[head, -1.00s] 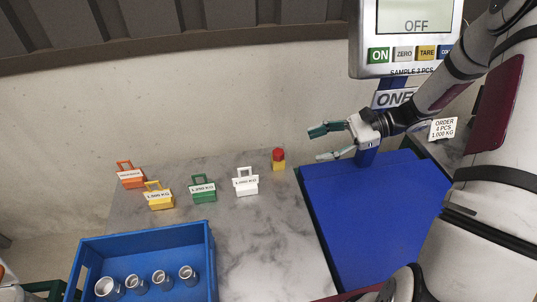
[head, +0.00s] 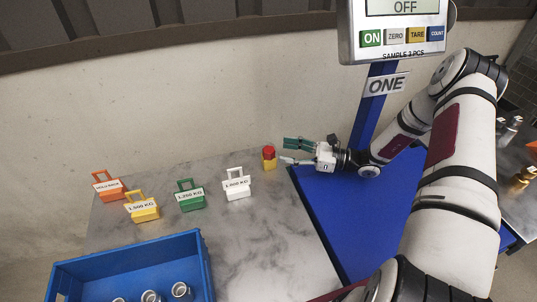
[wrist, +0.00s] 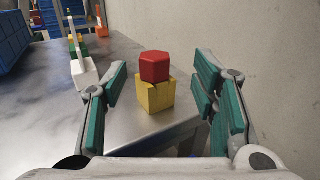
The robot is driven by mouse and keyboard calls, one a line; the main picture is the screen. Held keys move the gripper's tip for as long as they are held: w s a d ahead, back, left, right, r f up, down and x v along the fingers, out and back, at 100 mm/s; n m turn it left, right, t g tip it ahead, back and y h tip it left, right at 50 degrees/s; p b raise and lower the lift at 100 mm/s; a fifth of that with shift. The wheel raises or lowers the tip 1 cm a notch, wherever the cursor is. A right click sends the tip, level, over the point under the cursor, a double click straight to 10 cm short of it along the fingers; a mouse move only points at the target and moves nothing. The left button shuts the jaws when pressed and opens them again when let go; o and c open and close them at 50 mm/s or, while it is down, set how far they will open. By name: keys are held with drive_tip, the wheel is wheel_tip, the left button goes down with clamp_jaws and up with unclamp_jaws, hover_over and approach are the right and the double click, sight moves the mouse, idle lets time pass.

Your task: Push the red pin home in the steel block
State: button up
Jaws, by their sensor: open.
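A red hexagonal piece (head: 268,151) sits on top of a small yellow block (head: 269,164) at the back right of the marble table. In the wrist view the red piece (wrist: 154,66) stands above the yellow block (wrist: 156,96), which is yellow rather than bare steel. A thin dark line shows where they meet; how deep any pin goes is hidden. My gripper (head: 287,151) is just right of the block, level with it and pointing left. Its green-padded fingers are open and empty. In the wrist view they frame the block, which looks a little ahead, with no visible contact.
White (head: 236,184), green (head: 191,196), yellow (head: 142,207) and orange (head: 107,187) labelled weights stand left of the block. A blue crate (head: 203,262) holds metal cups in front. The blue scale (head: 335,205) lies right; a wall is close behind.

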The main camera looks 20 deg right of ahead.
sight(268, 149)
drive_tip(key=shift+s+b+x, duration=0.1)
drive_tip(key=shift+b+x, duration=0.25)
drive_tip(key=shift+x, duration=1.3)
drive_tip(key=shift+s+b+x, duration=0.15)
drive_tip(key=shift+b+x, duration=0.15)
drive_tip(key=shift+x, duration=1.35)
drive_tip(key=shift+a+f, duration=0.15)
drive_tip(key=c, duration=1.3)
